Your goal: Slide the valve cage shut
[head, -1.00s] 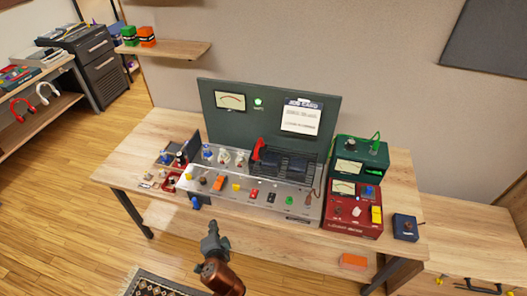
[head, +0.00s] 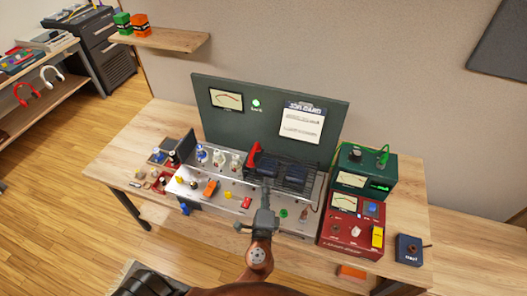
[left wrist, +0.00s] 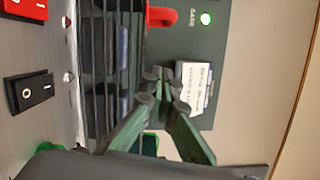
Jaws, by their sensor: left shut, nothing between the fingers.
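The valve cage (head: 297,182) is a black barred frame on the right part of the metal amplifier chassis (head: 232,192), around dark blocks. Its red handle (head: 254,155) stands at its left end. Several pale glass valves (head: 218,158) stand uncovered left of it. My left gripper (head: 266,186) is shut and empty, in front of the cage in the head view. In the left wrist view its fingertips (left wrist: 165,78) meet beside the cage bars (left wrist: 98,70), with the red handle (left wrist: 161,16) beyond them. Contact with the cage cannot be told. My right gripper is not in view.
A green back panel (head: 225,120) with a meter, green lamp and clipboard (head: 301,122) rises behind. Red (head: 352,225) and green (head: 368,172) instruments stand close on the right. Knobs and switches line the chassis front.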

